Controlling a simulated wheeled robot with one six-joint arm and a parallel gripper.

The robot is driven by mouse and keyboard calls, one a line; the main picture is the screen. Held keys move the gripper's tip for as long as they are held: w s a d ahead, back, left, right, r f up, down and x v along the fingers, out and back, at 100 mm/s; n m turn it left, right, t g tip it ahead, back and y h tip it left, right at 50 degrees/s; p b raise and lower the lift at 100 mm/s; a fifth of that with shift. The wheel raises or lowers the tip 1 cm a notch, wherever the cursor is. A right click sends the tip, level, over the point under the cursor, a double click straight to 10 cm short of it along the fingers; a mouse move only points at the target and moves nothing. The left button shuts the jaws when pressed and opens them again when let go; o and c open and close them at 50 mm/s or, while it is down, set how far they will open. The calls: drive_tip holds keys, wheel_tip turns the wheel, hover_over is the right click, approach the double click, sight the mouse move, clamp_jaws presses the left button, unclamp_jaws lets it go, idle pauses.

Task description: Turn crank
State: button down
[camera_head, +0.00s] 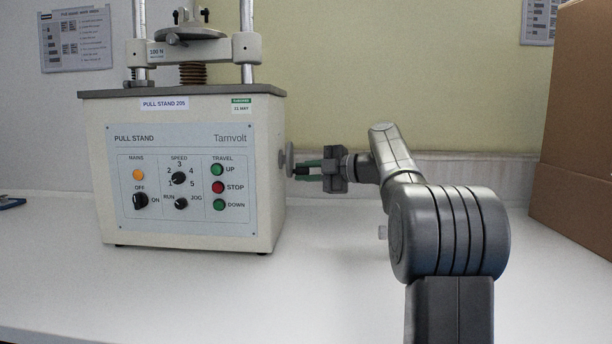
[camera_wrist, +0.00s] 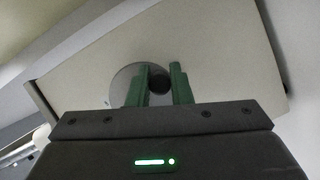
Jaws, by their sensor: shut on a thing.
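The pull stand (camera_head: 190,170) is a cream box with a grey control panel, standing on the white bench. The crank (camera_head: 289,158) is a round grey disc on its right side, with a dark handle. In the wrist view the disc (camera_wrist: 123,84) and the dark round handle end (camera_wrist: 158,80) show between green fingers. My gripper (camera_head: 303,168) reaches in from the right, its green fingers shut on the crank handle. It also shows in the wrist view (camera_wrist: 164,82). The fingers and gripper body hide part of the handle and disc.
A brown cardboard box (camera_head: 575,130) stands at the right. The white bench (camera_head: 200,290) is clear in front of the pull stand. The wall is behind.

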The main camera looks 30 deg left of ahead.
drive_tip(key=shift+w+a+r+n+y, duration=0.15)
drive_tip(key=shift+n+y, duration=0.1)
drive_tip(key=shift+n, duration=0.4)
drive_tip(key=shift+w+a+r+n+y, duration=0.1)
drive_tip(key=shift+w+n+y, duration=0.15)
drive_tip(key=shift+n, duration=0.45)
drive_tip(key=shift+w+a+r+n+y, duration=0.1)
drive_tip(key=shift+n+y, duration=0.2)
drive_tip(key=shift+n, duration=0.35)
drive_tip(key=c, duration=1.3)
unclamp_jaws()
drive_tip(key=w+d+p, duration=0.1)
drive_tip(key=d+p, duration=0.1)
drive_tip(key=d, duration=1.1)
drive_tip(key=shift+w+d, duration=0.3)
drive_tip(key=shift+d, duration=0.1)
